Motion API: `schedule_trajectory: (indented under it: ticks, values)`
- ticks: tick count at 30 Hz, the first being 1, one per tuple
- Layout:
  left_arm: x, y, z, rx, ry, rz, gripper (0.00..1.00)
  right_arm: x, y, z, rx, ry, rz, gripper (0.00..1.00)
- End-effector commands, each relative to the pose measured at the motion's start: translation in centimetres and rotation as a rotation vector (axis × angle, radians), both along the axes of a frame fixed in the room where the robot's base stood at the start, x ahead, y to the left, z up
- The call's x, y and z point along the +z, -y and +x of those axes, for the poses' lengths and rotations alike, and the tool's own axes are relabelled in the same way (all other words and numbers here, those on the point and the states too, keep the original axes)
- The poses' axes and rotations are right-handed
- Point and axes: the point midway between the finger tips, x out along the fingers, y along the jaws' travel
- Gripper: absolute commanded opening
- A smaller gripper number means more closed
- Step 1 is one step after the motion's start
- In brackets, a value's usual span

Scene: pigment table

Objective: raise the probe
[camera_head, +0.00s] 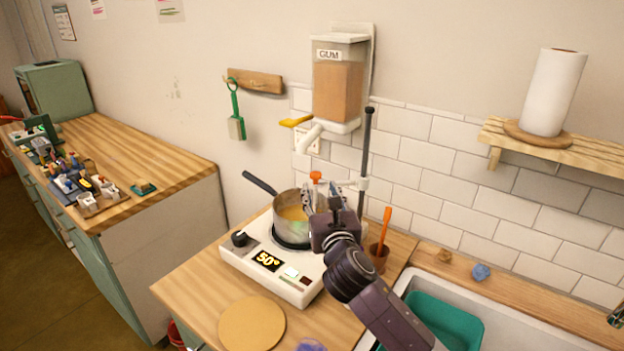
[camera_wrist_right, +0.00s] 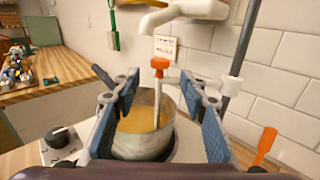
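The probe is a thin pale rod with an orange cap (camera_head: 315,176). In the right wrist view the probe (camera_wrist_right: 158,97) stands upright, its lower end in the orange-yellow liquid of a metal pot (camera_head: 291,222). The pot sits on a white hotplate (camera_head: 262,246) whose display reads 50°. My right gripper (camera_head: 321,194) is at the pot's right side, beside the probe. In the wrist view my right gripper (camera_wrist_right: 159,82) is open, with the probe between its fingers in the picture; I see no contact. My left gripper is not in view.
A dark stand rod (camera_head: 366,140) with a white clamp rises right of the pot. A GUM dispenser (camera_head: 338,88) hangs above. A cup with an orange-handled tool (camera_head: 385,228) stands right of the gripper. A round board (camera_head: 251,324) lies in front. A sink (camera_head: 409,281) is at right.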

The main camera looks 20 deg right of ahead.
Motion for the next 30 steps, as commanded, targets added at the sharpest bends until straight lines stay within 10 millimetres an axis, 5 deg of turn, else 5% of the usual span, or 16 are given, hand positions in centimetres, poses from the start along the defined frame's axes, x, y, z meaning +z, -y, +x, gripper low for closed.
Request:
schedule_trajectory:
  ticks: [14,24,30]
  values:
    - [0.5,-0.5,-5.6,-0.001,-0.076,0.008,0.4,0.1,0.6,5.2,-0.001,0.001,-0.002,0.4]
    - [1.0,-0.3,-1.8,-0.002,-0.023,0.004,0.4,0.0,0.9,7.6,0.0,0.002,-0.003,0.4]
    - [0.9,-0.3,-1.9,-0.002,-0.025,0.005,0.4,0.0,1.0,7.8,0.001,0.002,-0.003,0.4]
